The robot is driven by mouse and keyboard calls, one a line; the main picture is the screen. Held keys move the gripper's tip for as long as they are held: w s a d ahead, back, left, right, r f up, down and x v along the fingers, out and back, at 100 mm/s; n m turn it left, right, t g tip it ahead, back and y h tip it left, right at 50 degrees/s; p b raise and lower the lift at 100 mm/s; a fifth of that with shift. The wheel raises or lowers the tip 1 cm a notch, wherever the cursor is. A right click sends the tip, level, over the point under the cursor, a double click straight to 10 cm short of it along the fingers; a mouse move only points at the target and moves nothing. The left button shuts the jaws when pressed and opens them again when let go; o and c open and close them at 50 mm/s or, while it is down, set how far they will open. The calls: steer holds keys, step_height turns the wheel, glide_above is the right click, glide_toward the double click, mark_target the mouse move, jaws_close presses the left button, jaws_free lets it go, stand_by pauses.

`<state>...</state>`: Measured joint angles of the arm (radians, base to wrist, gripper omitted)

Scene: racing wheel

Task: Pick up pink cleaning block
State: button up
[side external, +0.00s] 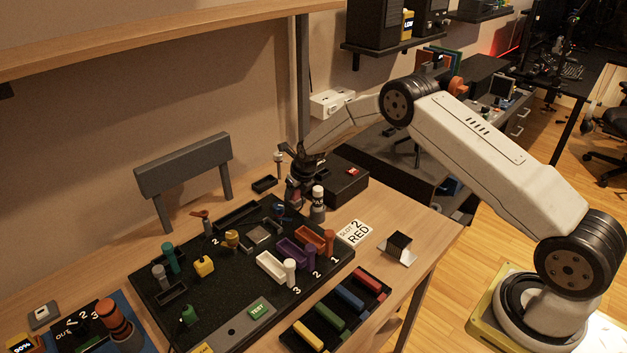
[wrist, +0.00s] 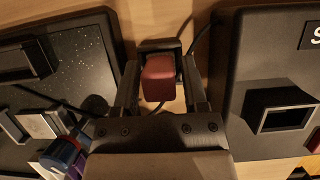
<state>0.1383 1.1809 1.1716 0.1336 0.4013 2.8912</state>
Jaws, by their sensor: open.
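The pink cleaning block (wrist: 158,80) looks dull reddish-pink in the wrist view, with its end facing the camera. It stands at a small dark holder (wrist: 158,45); I cannot tell how deep it sits. My gripper (wrist: 160,72) is open, with one finger on each side of the block. Whether the fingers touch it is unclear. In the side view my gripper (side external: 297,192) is low at the back of the table, between the black board and a dark box.
The black board (side external: 185,318) with coloured parts lies left of my gripper. A dark box (side external: 340,184) stands close on the right, and its slot (wrist: 285,118) shows in the wrist view. A white-capped bottle (side external: 318,205) stands close in front. Cables run near the holder.

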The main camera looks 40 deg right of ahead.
jaws_close()
steer(key=shift+r, duration=0.1)
steer(key=shift+r, duration=4.95)
steer(key=s+a+r+n+g+y, duration=0.1)
steer(key=s+a+n+y, duration=0.2)
steer(key=a+n, duration=0.6)
steer(key=shift+a+r, duration=0.2)
steer(key=shift+a, duration=4.2)
